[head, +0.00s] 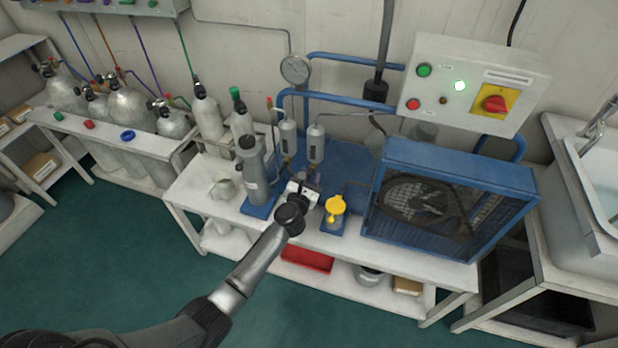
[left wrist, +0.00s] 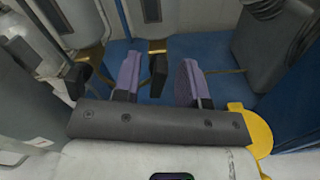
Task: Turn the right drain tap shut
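Two grey filter cylinders hang side by side in the head view, the left one (head: 288,138) and the right one (head: 316,143). The drain taps below them are mostly hidden by my left gripper there. In the left wrist view a small black handle, seemingly the right drain tap (left wrist: 158,74), stands between the purple fingers of my left gripper (left wrist: 160,84). The fingers are apart, with the handle nearer the left one; contact is unclear. Another black handle, seemingly the left tap (left wrist: 78,79), is left of the fingers. The gripper also shows in the head view (head: 304,186). My right gripper is not visible.
A tall grey canister (head: 252,172) stands close left of the gripper. A yellow-topped part (head: 336,207) is close on its right. The blue caged fan (head: 445,200) is further right. Blue pipes (head: 345,103) and a gauge (head: 295,69) are behind.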

